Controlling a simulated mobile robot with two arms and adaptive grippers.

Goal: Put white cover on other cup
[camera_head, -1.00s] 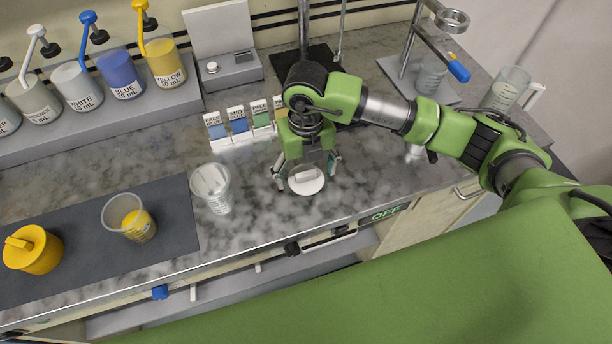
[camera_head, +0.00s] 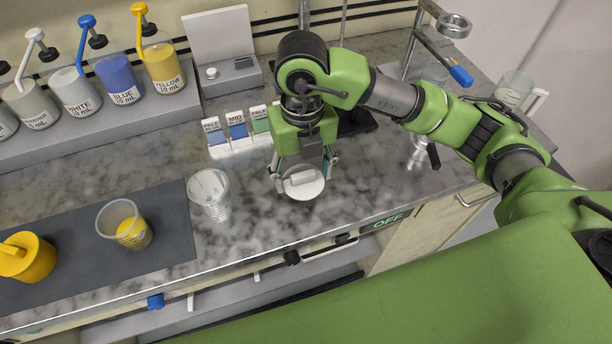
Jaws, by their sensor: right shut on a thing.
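The round white cover (camera_head: 306,190), with a bar-shaped handle on top, is between the fingers of my right gripper (camera_head: 303,176). The gripper points down and is shut on the cover, over the front part of the marble counter. A clear cup (camera_head: 209,194) with whitish contents stands upright and uncovered to the left of the cover. A clear cup with yellow liquid (camera_head: 127,224) stands further left on the dark mat, also uncovered. A yellow cup with a yellow lid (camera_head: 27,257) is at the far left. My left gripper is not in view.
Pump bottles (camera_head: 121,78) stand on a grey ledge at the back left. Colour cards (camera_head: 237,128) stand just left of and behind the gripper. A metal stand (camera_head: 411,45) and a clear mug (camera_head: 513,89) are at the right. The counter between cover and clear cup is free.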

